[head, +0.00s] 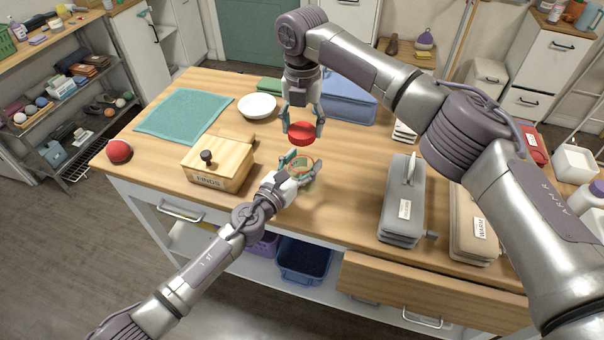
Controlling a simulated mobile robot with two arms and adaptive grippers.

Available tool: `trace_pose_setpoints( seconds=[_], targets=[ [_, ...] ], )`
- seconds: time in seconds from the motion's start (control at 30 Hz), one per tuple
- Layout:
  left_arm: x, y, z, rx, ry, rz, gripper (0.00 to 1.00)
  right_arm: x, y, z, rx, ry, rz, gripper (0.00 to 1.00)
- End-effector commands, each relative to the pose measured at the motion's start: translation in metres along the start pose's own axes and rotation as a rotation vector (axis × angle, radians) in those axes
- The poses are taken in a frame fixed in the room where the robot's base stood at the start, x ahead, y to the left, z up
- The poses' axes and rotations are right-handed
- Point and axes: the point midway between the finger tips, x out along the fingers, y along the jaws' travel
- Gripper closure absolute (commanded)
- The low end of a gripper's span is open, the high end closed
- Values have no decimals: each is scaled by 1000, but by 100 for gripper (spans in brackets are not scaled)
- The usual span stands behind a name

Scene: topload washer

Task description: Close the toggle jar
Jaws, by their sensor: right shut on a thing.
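A small clear jar (304,174) with coloured contents stands near the front middle of the wooden table. My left gripper (297,168) is at the jar from the lower left, its fingers around or beside it. I cannot tell whether they grip it. My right gripper (302,125) points down and is shut on a red round lid (301,134). The lid is held above and slightly behind the jar, apart from it. The jar's rim is partly hidden by the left fingers.
A red ball (119,151) sits at the left edge. Grey (402,205) and beige (473,222) cases stand right. A front drawer (430,290) is open.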

Motion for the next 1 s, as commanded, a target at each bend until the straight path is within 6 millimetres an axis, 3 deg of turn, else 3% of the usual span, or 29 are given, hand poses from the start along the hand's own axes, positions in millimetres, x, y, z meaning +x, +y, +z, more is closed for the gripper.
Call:
trace_pose_setpoints(
  seconds=[0.03,0.27,0.43,0.7,1.0],
  targets=[
    [0,0,0,0,1,0,62,0,0,0,0,0,0,49],
    [0,0,-1,0,1,0,99,0,0,0,0,0,0,49],
    [0,0,-1,0,2,0,100,8,0,0,0,3,0,49],
    [0,0,-2,0,3,0,100,46,0,0,0,3,2,49],
    [-1,0,-2,0,4,0,100,50,0,1,0,0,2,49]
  ],
)
